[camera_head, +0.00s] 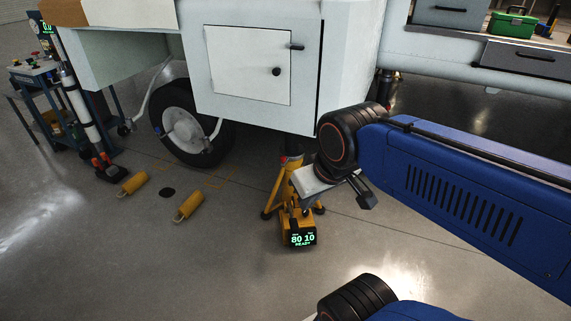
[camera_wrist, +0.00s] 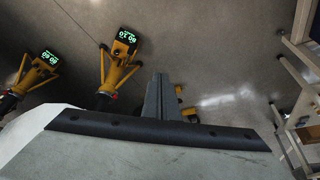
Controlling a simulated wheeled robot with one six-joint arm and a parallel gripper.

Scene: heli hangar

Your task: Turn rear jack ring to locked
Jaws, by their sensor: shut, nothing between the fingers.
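A yellow tripod jack (camera_head: 282,200) stands on the floor under the white fuselage, with a lit green display reading 80 10 READY. A small red part shows near its top, but my arm and gripper partly cover the jack, and I cannot make out its ring or the ring's setting. In the wrist view two yellow jacks show, one near the middle (camera_wrist: 119,75) and one at the left (camera_wrist: 33,75); I cannot tell which is the rear one.
The white fuselage (camera_head: 205,90) overhangs the jack. A wheel (camera_head: 185,122) stands at left, with two yellow chocks (camera_head: 133,183) (camera_head: 188,206) on the floor. A blue cart (camera_head: 45,90) is at far left. The floor in front of the jack is clear.

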